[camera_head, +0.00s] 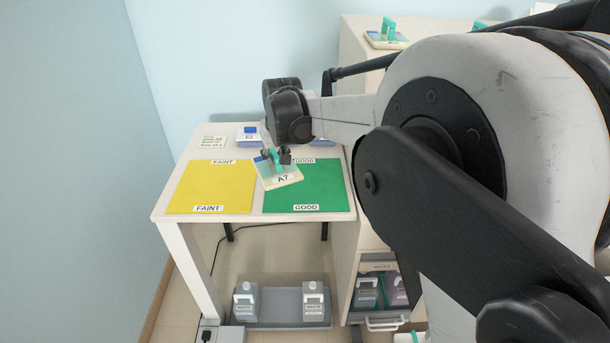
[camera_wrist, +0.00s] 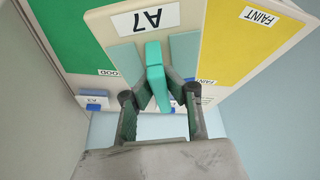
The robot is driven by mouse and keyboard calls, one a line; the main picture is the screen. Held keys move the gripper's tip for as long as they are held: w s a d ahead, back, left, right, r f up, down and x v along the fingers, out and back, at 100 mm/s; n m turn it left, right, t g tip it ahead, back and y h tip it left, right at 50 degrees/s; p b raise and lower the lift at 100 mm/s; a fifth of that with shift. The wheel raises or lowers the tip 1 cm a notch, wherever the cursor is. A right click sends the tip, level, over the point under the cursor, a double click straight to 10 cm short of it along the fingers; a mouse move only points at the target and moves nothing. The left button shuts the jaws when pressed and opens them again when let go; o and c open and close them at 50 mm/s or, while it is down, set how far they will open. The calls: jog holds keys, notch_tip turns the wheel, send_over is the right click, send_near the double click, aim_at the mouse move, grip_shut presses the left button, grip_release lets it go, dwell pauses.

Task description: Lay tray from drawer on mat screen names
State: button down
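The tray labelled A7 (camera_head: 287,181) is cream with slides and a teal handle (camera_wrist: 155,75). My gripper (camera_head: 276,157) is shut on that handle, one finger on each side in the wrist view (camera_wrist: 158,95). The tray is turned at an angle over the left part of the green GOOD mat (camera_head: 325,190) and the gap beside the yellow FAINT mat (camera_head: 209,188). It seems to hang above the table; the exact height is hard to tell. A small card or screen (camera_head: 213,142) with tiny lines of text stands at the back left; I cannot read it surely.
A blue-and-white item labelled E2 (camera_head: 249,136) sits behind the mats. Two bottles stand in a grey tray (camera_head: 280,322) below the table. A drawer unit (camera_head: 380,266) is at right, with containers inside. Another handled tray (camera_head: 387,40) rests on the back cabinet. The yellow mat is clear.

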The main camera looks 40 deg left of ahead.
jog(key=shift+w+a+f, duration=0.1)
jog(key=shift+w+a, duration=0.05)
jog(key=shift+a, duration=0.15)
jog(key=w+f, duration=0.2)
jog(key=w, duration=0.1)
jog(key=w+d+f, duration=0.1)
jog(key=w+f, duration=0.1)
jog(key=w, duration=0.2)
jog(key=w+d+f, duration=0.1)
jog(key=w+f, duration=0.1)
jog(key=w, duration=0.2)
jog(key=shift+d+f, duration=0.2)
jog(key=shift+f, duration=0.1)
jog(key=shift+f+b, duration=0.4)
jog(key=shift+f, duration=1.6)
jog(key=shift+f, duration=0.2)
jog(key=c, duration=1.9)
grip_release()
jog(key=shift+r, duration=0.1)
